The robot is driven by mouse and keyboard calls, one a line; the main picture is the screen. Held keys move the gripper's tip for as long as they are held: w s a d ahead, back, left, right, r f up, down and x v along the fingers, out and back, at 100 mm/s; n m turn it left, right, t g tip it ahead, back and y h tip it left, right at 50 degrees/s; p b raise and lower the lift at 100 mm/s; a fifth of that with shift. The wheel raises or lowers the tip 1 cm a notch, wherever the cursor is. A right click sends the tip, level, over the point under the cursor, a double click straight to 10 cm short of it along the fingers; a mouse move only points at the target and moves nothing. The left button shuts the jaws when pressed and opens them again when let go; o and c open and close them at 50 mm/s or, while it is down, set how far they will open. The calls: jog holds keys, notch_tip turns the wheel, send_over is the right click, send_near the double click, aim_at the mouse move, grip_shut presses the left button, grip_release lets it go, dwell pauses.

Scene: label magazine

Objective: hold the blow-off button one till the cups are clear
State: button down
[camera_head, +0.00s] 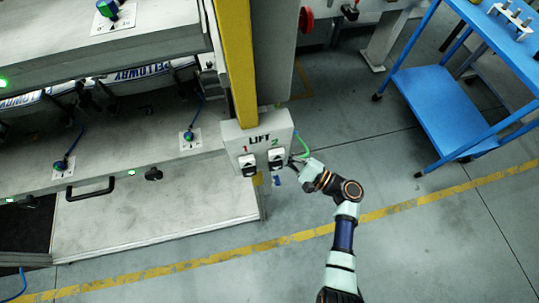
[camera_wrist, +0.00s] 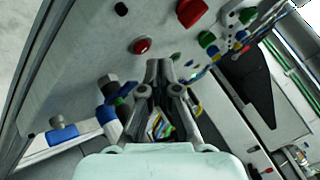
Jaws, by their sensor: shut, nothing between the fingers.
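A grey LIFT box (camera_head: 258,137) hangs on the yellow post, with black-and-white switches marked 1 (camera_head: 247,165) and 2 (camera_head: 277,158). My gripper (camera_head: 295,166) is close to the box's lower right side. In the wrist view my gripper (camera_wrist: 165,66) is shut and empty, its tips over a grey panel (camera_wrist: 85,55). A red button (camera_wrist: 142,46) is just above left of the tips; another red button (camera_wrist: 190,12) and a green one (camera_wrist: 207,38) are above right. I cannot tell contact, nor which is blow-off button one. No suction cups are clearly visible.
Blue-handled valve fittings (camera_wrist: 62,133) stick out left of my fingers. A blue cart (camera_head: 436,100) stands right, with open floor between.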

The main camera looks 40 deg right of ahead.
jog(key=shift+a, duration=0.1)
jog(key=shift+w+a, duration=0.2)
jog(key=shift+a, duration=0.1)
jog(key=shift+w+a+p, duration=0.15)
jog(key=shift+a+p, duration=0.15)
jog(key=shift+a, duration=0.05)
dwell(3.5)
jog(key=shift+d, duration=0.1)
jog(key=shift+s+d, duration=0.35)
jog(key=shift+d, duration=0.3)
jog(key=shift+s+d+b, duration=0.35)
jog(key=shift+d, duration=0.4)
jog(key=shift+s+d+b, duration=0.3)
jog(key=shift+d, duration=0.5)
jog(key=shift+s+d+b, duration=0.35)
jog(key=shift+d, duration=0.4)
